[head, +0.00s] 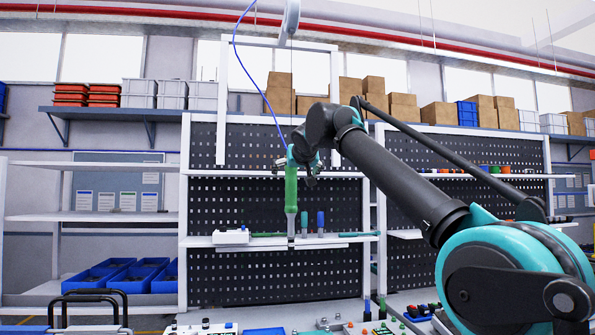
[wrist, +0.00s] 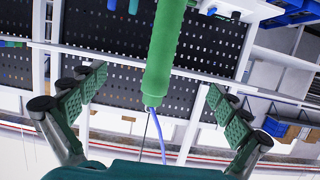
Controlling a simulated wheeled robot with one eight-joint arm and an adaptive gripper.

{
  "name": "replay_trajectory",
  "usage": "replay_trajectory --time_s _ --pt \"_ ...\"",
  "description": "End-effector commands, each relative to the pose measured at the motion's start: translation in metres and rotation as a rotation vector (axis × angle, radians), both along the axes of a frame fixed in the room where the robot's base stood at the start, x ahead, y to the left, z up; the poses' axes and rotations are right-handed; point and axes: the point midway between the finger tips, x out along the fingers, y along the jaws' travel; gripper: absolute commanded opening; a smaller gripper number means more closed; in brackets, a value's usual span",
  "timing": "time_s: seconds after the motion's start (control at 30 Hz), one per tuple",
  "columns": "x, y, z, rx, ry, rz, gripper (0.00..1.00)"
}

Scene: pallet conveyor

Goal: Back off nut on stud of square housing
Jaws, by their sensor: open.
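A green straight screwdriver-like power tool (head: 291,190) hangs upright in the head view, with a dark tip at its lower end. In the wrist view the tool's green body (wrist: 165,45) shows between my gripper's two finger pads, with a gap on each side. My gripper (wrist: 157,82) is open and nothing is held. In the head view my gripper (head: 306,168) is by the tool's upper end, partly hidden by my own arm. I cannot make out the square housing, its stud or the nut.
A blue hose (head: 239,60) runs to the tool, below a white overhead reel (head: 290,18). A perforated panel rack (head: 230,268) with a narrow shelf stands behind. Blue bins (head: 105,275) are at left. Small parts lie on a bench at the bottom edge.

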Motion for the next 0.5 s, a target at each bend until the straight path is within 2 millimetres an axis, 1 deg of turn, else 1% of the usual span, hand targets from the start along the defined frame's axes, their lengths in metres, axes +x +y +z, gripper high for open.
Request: replay_trajectory --time_s 0.1,0.5 --pt "0.013 0.003 -0.004 0.000 0.000 0.000 1.00" --pt "0.052 0.014 -0.017 0.001 0.000 0.000 1.00"
